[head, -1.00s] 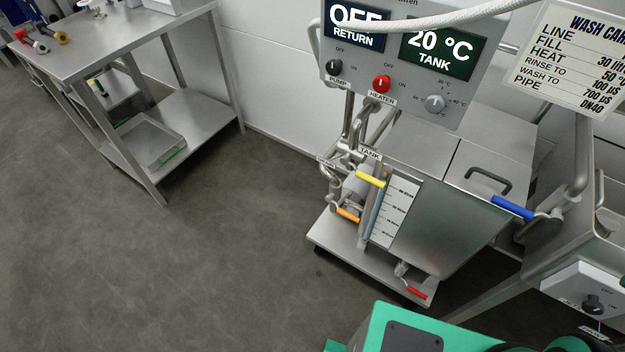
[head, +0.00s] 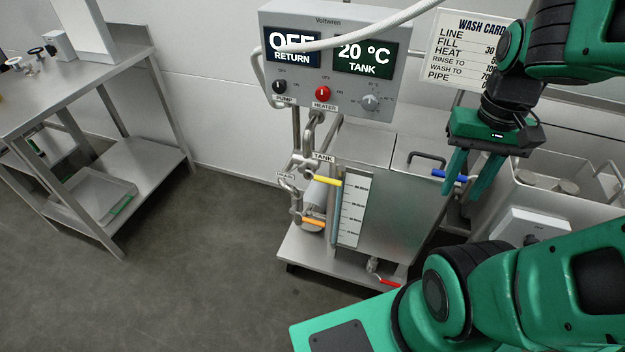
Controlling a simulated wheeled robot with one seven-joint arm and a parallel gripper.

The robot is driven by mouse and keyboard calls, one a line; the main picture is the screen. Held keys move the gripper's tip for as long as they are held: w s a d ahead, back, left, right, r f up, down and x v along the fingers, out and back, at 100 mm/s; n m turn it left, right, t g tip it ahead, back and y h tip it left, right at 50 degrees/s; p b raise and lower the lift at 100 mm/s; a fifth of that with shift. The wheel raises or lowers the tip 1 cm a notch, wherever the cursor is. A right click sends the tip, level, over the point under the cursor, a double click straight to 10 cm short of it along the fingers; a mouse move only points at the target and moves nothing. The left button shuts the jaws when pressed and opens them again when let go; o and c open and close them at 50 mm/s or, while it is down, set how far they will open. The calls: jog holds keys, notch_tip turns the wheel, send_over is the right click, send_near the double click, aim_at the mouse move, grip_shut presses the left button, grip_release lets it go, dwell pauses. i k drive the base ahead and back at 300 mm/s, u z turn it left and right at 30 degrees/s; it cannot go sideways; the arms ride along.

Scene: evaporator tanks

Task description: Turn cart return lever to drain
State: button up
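The wash cart (head: 395,215) stands in the middle with several coloured levers. A yellow lever (head: 328,181) sits just below the TANK label (head: 322,158) and points right, toward the level scale. A smaller label (head: 285,176), too small to read surely, is left of it by the pipes. An orange lever (head: 313,222) is lower on the pipework. No lever is marked as the return by name that I can read. My gripper (head: 464,193) points down at the right of the cart tank, fingers apart and empty. It overlaps the blue lever (head: 450,176) in the picture; contact cannot be told.
A control box (head: 330,75) above the cart shows OFF RETURN and 20 °C TANK. A pale hose (head: 390,22) crosses before it. A red lever (head: 390,283) is low at the front. A steel table (head: 70,85) stands left; the floor (head: 180,250) between is clear.

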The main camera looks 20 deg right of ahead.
aim_at(302, 169)
jog(key=z, duration=1)
jog(key=k, duration=1.1)
jog(key=u, duration=1.45)
jog(key=i, duration=1)
jog(key=z, duration=0.05)
